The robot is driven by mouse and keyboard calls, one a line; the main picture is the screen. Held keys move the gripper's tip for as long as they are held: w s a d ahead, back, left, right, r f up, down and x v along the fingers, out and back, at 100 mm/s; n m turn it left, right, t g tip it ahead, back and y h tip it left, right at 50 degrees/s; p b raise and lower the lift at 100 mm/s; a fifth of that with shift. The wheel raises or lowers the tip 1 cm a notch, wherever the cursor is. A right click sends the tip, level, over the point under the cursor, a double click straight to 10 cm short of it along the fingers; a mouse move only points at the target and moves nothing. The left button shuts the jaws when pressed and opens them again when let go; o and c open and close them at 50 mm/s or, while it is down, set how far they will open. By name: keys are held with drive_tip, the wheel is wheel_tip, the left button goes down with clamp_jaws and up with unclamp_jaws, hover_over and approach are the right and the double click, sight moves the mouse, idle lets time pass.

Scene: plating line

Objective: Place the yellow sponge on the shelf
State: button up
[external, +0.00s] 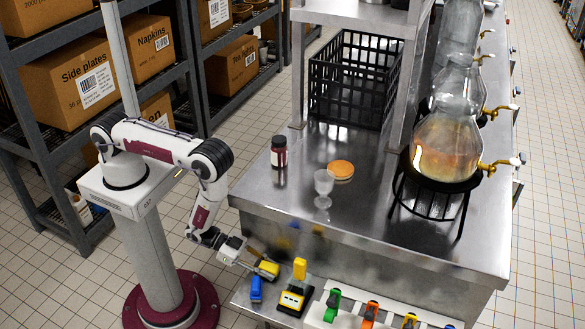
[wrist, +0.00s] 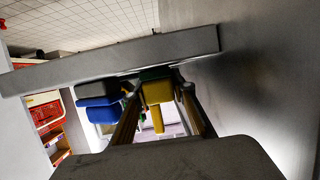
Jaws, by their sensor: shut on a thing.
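My gripper (external: 250,262) is at the front left corner of the steel counter, low beside its front face. It is shut on a yellow sponge (external: 266,269), which is tilted and held close to the ledge below. In the wrist view the yellow sponge (wrist: 157,92) sits between the two fingers (wrist: 160,100). A raised steel shelf (external: 350,13) stands over the back of the counter. A low steel ledge (external: 240,299) runs along the counter's front; I cannot tell which one the task calls the shelf.
A blue block (external: 256,288) and a yellow-and-black device (external: 292,298) are right by the gripper. Colored-handled items in a white holder (external: 380,318) stand to the right. The counter bears a dark jar (external: 278,152), a glass goblet (external: 324,182), an orange disc (external: 341,169) and a black crate (external: 355,80).

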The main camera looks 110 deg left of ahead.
drive_tip(key=o, duration=1)
drive_tip(key=shift+c, duration=0.2)
drive_tip(key=shift+r, duration=0.15)
drive_tip(key=v, duration=1.2)
drive_tip(key=shift+w, duration=0.2)
